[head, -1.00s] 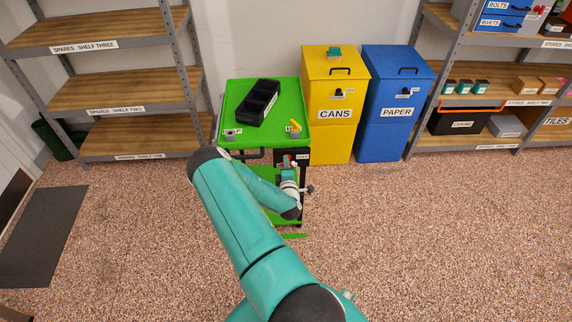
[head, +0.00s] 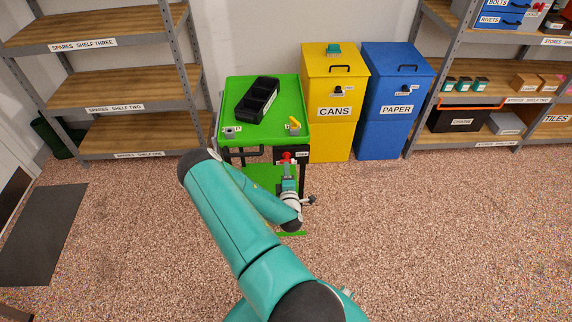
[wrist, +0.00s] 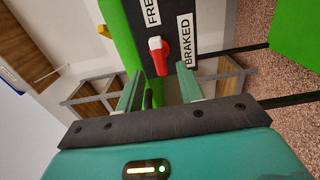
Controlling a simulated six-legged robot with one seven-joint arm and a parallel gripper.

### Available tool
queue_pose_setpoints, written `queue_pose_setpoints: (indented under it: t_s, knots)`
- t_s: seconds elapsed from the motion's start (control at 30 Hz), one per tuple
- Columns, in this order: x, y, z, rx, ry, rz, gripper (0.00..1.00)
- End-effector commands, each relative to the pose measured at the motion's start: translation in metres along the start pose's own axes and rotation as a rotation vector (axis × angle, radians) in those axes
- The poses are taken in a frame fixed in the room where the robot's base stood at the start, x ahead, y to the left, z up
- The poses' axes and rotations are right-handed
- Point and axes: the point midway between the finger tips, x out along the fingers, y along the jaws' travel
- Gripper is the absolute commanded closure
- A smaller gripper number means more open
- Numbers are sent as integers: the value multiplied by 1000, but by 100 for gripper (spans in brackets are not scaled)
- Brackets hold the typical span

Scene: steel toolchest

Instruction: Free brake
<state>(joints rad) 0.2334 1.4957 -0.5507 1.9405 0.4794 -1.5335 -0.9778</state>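The brake lever (wrist: 159,60) is red with a white part at its upper end, on a dark panel of the green cart. In the wrist view the FREE label (wrist: 152,10) is above it and the BRAKED label (wrist: 187,42) is to its right. My gripper (wrist: 160,82) is open, with the lever's red end in line with the gap between its fingers. I see no contact, and the exact distance is unclear.
Shelves flank both sides. The floor in front is clear.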

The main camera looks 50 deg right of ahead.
Motion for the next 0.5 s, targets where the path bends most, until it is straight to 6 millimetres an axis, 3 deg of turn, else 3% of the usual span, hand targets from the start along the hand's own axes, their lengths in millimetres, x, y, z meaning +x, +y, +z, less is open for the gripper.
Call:
queue_pose_setpoints:
  t_s: [0.23, 0.5]
  knots:
    - [-55, -1, 0, -2, 0, -3, 63]
    - [-81, 0, 1, 0, -2, 0, 63]
